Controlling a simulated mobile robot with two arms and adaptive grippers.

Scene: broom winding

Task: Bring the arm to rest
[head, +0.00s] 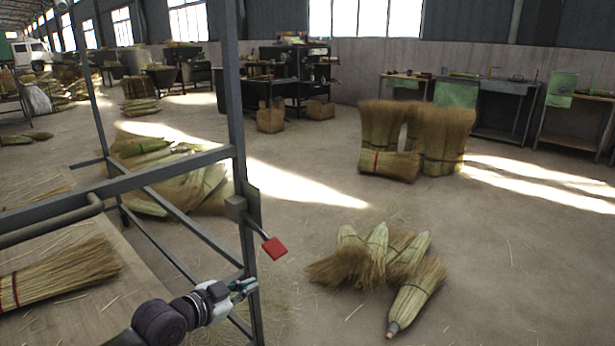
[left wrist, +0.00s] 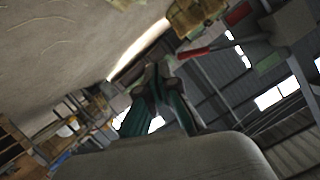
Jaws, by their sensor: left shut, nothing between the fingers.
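My left arm comes in at the bottom left of the head view. Its gripper (head: 245,287) is shut and empty, close to the upright post of a grey metal frame (head: 237,120). In the tilted left wrist view the gripper's fingers (left wrist: 158,75) show in the middle, with nothing between them. A red-handled lever (head: 273,247) sticks out from the post just above the gripper in the head view. The red part also shows beyond the fingers in the left wrist view (left wrist: 194,52). My right gripper is in neither view.
A broom head (head: 62,273) lies on the wooden bench top (head: 130,262) left of the arm. Several broom bundles (head: 385,262) lie on the floor to the right. More bundles (head: 420,135) stand farther back. Work tables (head: 505,85) line the wall. Open floor (head: 530,270) is at right.

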